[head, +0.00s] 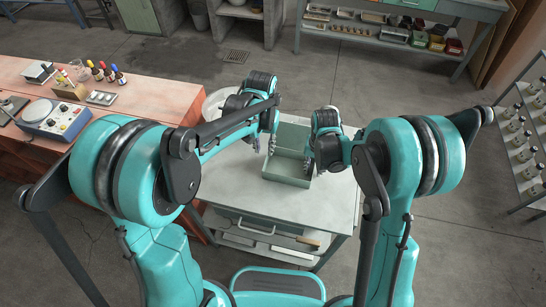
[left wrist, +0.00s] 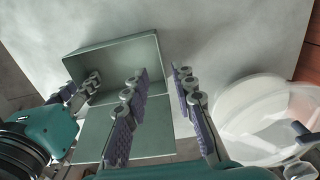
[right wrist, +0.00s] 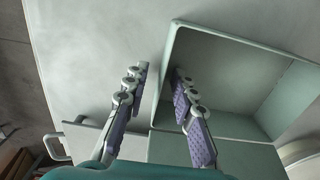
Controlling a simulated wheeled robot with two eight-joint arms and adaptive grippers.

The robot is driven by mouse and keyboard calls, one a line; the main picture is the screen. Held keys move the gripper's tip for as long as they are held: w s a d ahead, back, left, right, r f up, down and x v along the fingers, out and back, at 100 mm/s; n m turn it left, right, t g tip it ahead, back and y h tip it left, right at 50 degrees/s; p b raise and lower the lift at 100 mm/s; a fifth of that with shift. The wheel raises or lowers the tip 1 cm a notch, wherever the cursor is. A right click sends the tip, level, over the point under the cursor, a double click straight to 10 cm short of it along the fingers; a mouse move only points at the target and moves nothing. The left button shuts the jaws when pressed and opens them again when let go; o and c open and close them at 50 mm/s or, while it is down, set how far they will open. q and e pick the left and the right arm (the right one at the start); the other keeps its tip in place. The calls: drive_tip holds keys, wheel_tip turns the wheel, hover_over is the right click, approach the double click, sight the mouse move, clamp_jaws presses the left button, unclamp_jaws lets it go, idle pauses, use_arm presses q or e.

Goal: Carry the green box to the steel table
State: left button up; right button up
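The green box (head: 287,170) is an open-topped pale green box standing on the light-topped bench in front of me. It also shows in the left wrist view (left wrist: 112,55) and the right wrist view (right wrist: 225,65). My left gripper (head: 271,147) is at the box's left wall; its fingers (left wrist: 160,75) are apart, one inside and one outside that wall. My right gripper (head: 307,162) is at the right wall; its fingers (right wrist: 158,72) are likewise apart on either side of it. Gaps show between fingers and walls. A grey metal-framed table (head: 345,34) stands at the back; I cannot tell whether it is the steel table.
The light-topped bench (head: 325,205) has drawers below. A white round tub (left wrist: 265,115) is just beyond its left end. An orange-topped bench (head: 140,85) with instruments stands left, a rack of bottles (head: 520,140) right. Open concrete floor (head: 420,110) lies behind and right.

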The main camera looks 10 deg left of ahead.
drive_tip(key=shift+r, duration=0.15)
use_arm(q)
wheel_tip(320, 180, up, 3)
drive_tip(key=shift+f, duration=0.2)
use_arm(e)
wheel_tip(320, 180, up, 12)
idle(0.5)
